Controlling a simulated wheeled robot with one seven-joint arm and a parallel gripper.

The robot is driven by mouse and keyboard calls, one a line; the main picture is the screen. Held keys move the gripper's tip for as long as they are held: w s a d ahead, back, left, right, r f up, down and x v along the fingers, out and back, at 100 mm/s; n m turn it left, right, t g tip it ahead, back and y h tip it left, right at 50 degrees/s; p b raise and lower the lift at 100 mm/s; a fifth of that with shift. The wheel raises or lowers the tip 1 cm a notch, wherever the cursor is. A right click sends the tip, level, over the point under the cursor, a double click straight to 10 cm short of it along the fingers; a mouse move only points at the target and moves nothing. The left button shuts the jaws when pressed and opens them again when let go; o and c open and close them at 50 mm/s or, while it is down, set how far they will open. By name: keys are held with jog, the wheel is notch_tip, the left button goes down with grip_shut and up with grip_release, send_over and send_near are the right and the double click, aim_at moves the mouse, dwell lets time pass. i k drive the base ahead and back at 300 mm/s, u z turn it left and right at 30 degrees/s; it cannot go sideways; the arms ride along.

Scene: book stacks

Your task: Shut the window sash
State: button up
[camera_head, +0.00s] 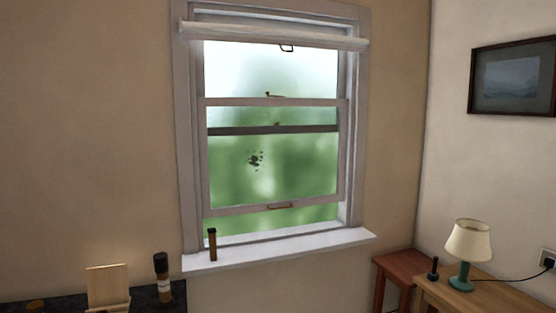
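The window sash (275,103) is a white-framed lower pane in a white window frame (184,130). It is raised: its bottom rail (240,210) hangs above the sill (290,246), and a gap shows below it. A brass-coloured handle (280,206) sits on the bottom rail. A catch (270,94) sits on the sash's top rail. A dark smudge (255,161) marks the glass. My gripper does not show in this view.
A small brown bottle-like object (212,245) stands at the sill's left end. A rolled blind (270,36) hangs above. A dark surface with a dark bottle (162,278) is lower left; a lamp (467,245) on a wooden table (500,295) and a reddish stool (405,265) are right.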

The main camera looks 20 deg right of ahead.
aim_at(203, 103)
jog(key=z, duration=0.5)
jog(key=i, duration=1.7)
jog(key=u, duration=0.5)
jog(key=i, duration=0.85)
jog(key=u, duration=0.55)
